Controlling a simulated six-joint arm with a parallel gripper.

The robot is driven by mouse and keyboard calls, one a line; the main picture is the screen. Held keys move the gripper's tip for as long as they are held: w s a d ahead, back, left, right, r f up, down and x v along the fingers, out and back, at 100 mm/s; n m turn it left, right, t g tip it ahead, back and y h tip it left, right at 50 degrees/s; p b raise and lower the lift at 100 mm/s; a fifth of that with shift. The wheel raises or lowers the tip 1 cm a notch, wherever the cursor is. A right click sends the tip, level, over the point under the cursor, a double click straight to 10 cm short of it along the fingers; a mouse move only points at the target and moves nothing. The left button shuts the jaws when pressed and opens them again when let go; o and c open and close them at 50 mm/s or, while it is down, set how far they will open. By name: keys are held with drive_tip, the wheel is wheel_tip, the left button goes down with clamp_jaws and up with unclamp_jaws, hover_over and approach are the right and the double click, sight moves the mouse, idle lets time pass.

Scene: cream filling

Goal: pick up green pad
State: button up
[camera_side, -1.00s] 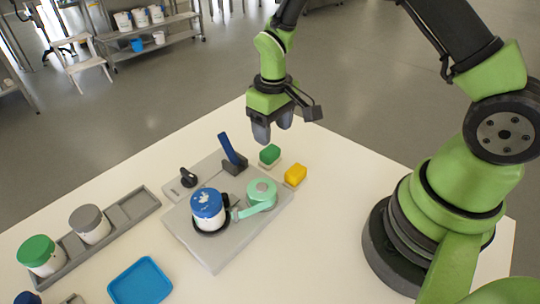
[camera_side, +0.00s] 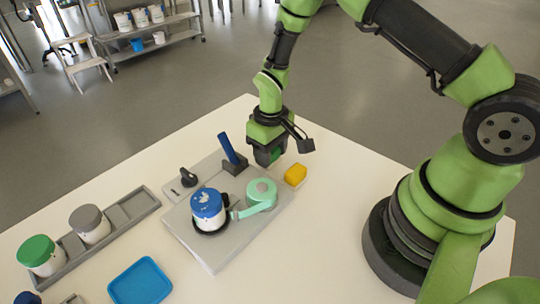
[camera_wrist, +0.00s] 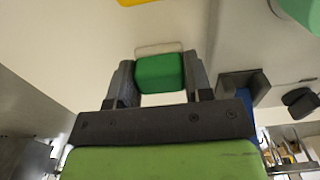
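The green pad (camera_wrist: 160,72) is a rounded block with a pale base, between the two dark fingers of my gripper (camera_wrist: 161,80) in the wrist view. The fingers stand on either side of it with little or no visible gap; contact is unclear. In the side view my gripper (camera_side: 270,154) is pointing down at the pad's place on the table, beside the grey board. Only a little of the green pad (camera_side: 276,154) shows there; the fingers hide the rest.
A yellow pad (camera_side: 295,174) stands close to the right of my gripper. A blue-handled tool in a dark holder (camera_side: 232,167) is close on the left. The grey board (camera_side: 213,254) carries a blue-lidded jar (camera_side: 208,205) and a mint-coloured part (camera_side: 261,192).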

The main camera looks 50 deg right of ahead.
wheel_tip(320, 180, up, 10)
idle(0.7)
